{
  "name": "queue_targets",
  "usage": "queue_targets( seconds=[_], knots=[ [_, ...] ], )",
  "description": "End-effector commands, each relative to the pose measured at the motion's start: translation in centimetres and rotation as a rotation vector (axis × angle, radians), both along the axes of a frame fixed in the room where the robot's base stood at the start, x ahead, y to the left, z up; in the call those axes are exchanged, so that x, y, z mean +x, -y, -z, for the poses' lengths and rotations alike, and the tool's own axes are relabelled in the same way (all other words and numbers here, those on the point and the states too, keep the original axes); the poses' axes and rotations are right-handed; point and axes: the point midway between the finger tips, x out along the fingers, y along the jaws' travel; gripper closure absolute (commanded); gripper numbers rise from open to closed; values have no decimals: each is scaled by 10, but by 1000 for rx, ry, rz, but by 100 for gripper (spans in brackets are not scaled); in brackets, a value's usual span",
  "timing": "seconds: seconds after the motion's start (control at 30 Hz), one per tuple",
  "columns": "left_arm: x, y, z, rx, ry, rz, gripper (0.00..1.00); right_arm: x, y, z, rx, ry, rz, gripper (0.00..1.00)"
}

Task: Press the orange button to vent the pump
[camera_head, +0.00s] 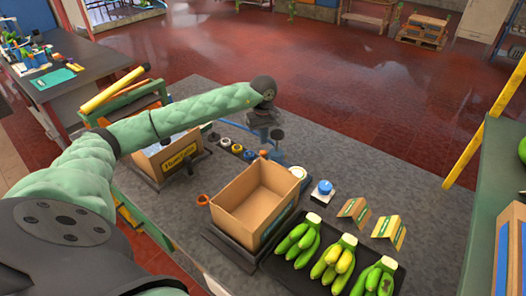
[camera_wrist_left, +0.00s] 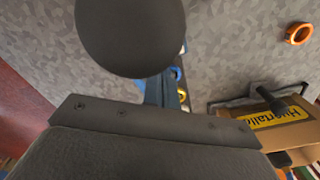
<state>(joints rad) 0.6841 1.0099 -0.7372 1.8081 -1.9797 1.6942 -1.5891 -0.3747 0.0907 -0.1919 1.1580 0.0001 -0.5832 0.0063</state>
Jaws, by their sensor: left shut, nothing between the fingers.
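My left gripper (camera_head: 264,130) is shut and empty, above the row of small parts at the middle of the grey table. In the left wrist view that spot is hidden. My right gripper is out of view.
An open cardboard box (camera_head: 215,213) stands just in front. A labelled box (camera_head: 160,172) is at left, an orange ring (camera_head: 203,200) between them.

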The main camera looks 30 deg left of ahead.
Motion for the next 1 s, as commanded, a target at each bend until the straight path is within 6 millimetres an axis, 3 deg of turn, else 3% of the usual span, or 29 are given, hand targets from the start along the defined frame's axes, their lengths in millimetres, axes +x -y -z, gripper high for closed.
queue_targets(
  seconds=[0.4, 1.0],
  knots=[
    [0, 0, -29, 0, 0, 1, 100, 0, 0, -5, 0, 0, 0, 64],
    [0, 0, -30, 0, 0, 0, 100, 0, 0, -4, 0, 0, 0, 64]
  ],
)
